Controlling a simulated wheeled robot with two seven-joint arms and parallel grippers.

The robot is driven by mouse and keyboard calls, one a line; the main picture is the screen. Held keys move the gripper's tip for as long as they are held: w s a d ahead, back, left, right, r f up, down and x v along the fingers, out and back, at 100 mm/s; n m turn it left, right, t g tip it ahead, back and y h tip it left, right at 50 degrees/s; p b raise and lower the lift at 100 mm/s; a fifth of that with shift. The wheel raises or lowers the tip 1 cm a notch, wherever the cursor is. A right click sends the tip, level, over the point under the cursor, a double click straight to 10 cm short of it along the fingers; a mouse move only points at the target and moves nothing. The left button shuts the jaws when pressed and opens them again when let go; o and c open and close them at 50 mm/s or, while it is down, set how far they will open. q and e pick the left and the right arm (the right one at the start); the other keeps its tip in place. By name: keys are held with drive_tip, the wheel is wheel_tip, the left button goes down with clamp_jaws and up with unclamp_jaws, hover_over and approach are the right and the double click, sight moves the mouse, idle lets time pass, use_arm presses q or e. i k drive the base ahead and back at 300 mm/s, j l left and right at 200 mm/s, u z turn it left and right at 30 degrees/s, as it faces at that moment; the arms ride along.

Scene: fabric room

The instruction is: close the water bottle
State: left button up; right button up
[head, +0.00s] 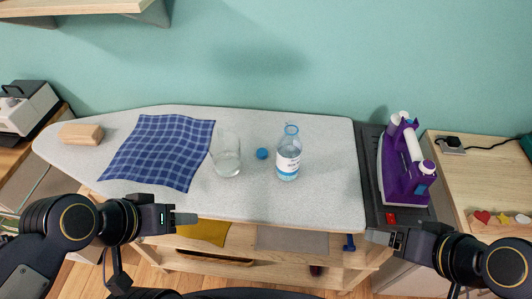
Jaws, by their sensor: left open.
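A clear plastic water bottle (288,155) stands upright on the ironing board, with a white label, a blue neck and no cap on its mouth. A small blue cap (262,154) lies on the board just left of the bottle, apart from it. My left gripper (192,219) is open and empty at the board's front edge, left of and nearer than the cap. My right gripper (376,236) is near the board's front right corner, apart from the bottle; I cannot tell whether its jaws are apart.
A clear glass (227,160) stands left of the cap. A blue checked cloth (160,151) and a wooden block (81,134) lie farther left on the ironing board (320,205). A purple iron (404,165) stands at the right. The board in front of the bottle is clear.

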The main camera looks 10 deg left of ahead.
sight(289, 147)
drive_tip(key=l+u, duration=0.25)
drive_tip(key=l, duration=1)
